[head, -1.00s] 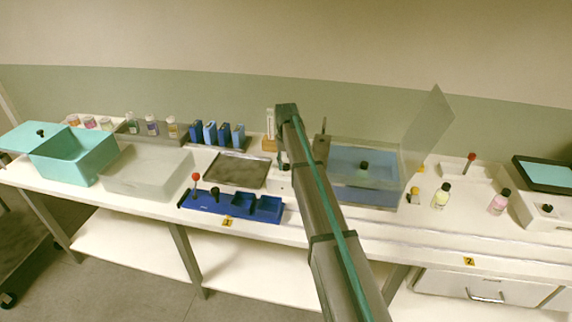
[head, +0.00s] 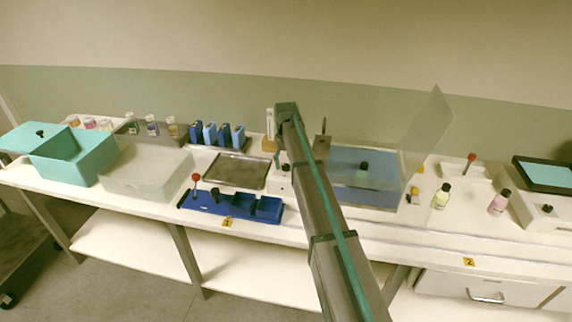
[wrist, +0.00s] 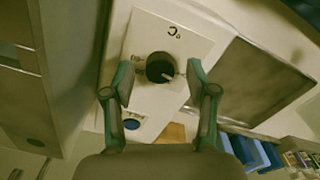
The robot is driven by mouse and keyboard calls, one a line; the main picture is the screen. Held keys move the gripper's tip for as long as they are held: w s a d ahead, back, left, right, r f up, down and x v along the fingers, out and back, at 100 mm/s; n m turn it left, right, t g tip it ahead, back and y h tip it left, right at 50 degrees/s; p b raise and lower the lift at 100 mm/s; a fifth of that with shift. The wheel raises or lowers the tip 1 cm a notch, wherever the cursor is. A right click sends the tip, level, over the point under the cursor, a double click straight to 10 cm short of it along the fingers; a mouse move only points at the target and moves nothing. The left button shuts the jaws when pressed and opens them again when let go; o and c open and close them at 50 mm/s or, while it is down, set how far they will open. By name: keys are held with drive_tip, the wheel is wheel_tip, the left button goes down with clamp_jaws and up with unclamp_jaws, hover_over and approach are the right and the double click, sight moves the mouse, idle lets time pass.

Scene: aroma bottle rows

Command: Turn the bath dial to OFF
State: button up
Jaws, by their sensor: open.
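The bath dial (wrist: 160,67) is a round black knob with a pale pointer mark, on a white control panel (wrist: 178,35). In the wrist view the pointer aims toward the lower right. Lettering beside the knob is partly visible; I cannot read it surely. My gripper (wrist: 160,78) is open, with one finger on each side of the dial. I cannot tell whether the fingers touch it. A dark blue round spot (wrist: 131,124) is lower on the panel.
The clear-walled bath (head: 378,185) with a tilted clear lid (head: 428,135) stands right of my arm. A dark tray (head: 236,170) and a blue rack (head: 238,207) lie to the left. Bottles (head: 441,196) stand at right. A pale wall-like surface (wrist: 55,60) runs close at left in the wrist view.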

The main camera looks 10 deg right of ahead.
sight(286, 166)
wheel_tip(286, 166, up, 12)
drive_tip(key=shift+f, duration=0.25)
drive_tip(key=shift+s, duration=0.1)
